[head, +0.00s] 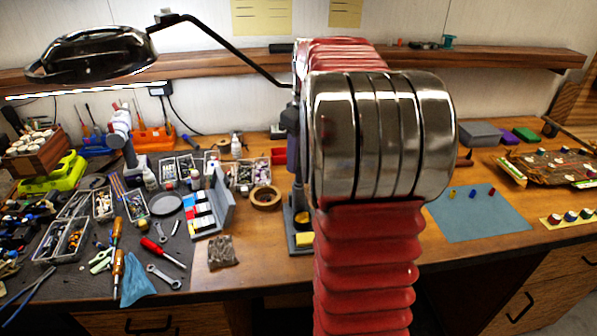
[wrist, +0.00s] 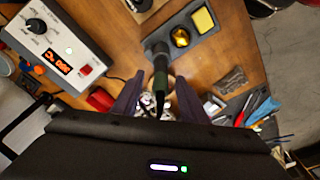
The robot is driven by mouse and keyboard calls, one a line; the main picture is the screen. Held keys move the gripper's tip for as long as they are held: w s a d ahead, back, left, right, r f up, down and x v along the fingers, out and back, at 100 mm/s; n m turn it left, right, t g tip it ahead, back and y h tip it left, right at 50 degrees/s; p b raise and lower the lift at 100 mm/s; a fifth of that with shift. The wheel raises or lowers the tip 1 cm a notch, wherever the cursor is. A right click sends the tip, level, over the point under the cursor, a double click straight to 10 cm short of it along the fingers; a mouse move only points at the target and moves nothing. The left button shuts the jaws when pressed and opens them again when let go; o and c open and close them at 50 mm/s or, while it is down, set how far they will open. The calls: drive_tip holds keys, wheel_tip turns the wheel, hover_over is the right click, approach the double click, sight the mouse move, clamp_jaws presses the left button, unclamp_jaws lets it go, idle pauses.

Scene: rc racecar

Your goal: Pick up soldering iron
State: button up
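The soldering iron (wrist: 160,75) has a dark handle with a greenish part. In the wrist view it points toward a grey stand (wrist: 207,50) and seems to rest in its holder. The stand carries a yellow sponge and a round brass-coloured cleaner. My gripper (wrist: 160,88) is open, with one dark finger on each side of the handle and gaps visible on both sides. In the head view, part of the stand (head: 303,219) shows left of my arm, which hides most of that spot; I cannot make out the iron there.
A white soldering station (wrist: 75,60) with a red display stands left in the wrist view. A grey-blue box (head: 225,203), a tape roll (head: 265,197) and several tools crowd the bench's left. A magnifier lamp (head: 95,54) hangs above. A blue mat (head: 480,220) lies right.

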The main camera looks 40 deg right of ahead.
drive_tip(key=shift+w+f, duration=0.1)
drive_tip(key=shift+f, duration=0.6)
drive_tip(key=shift+c, duration=0.6)
clamp_jaws()
